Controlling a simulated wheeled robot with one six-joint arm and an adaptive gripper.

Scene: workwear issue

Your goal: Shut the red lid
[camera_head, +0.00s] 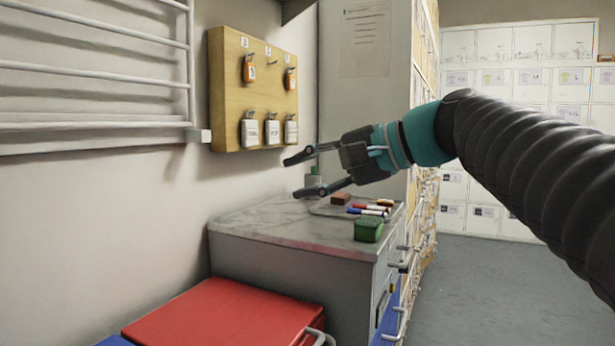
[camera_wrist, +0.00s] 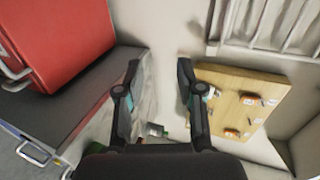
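The red lid (camera_head: 225,312) shows at the bottom of the head view, cut off by the frame edge, with a pale bar handle (camera_head: 319,336) at its right. A bit of blue (camera_head: 115,341) shows at its lower left. The lid also fills the upper left of the wrist view (camera_wrist: 62,40). I cannot tell whether it is raised or how far. My gripper (camera_head: 291,178) is open and empty, above the grey cabinet's top and well apart from the lid. Its two spread fingers also show in the wrist view (camera_wrist: 158,64).
A grey cabinet (camera_head: 285,262) with a marble-like top stands beyond the lid. A green box (camera_head: 368,230), several markers (camera_head: 370,209) and a brown block (camera_head: 340,198) are on top. A wooden padlock board (camera_head: 228,85) and a white rack (camera_head: 100,125) are on the wall. Floor is clear at right.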

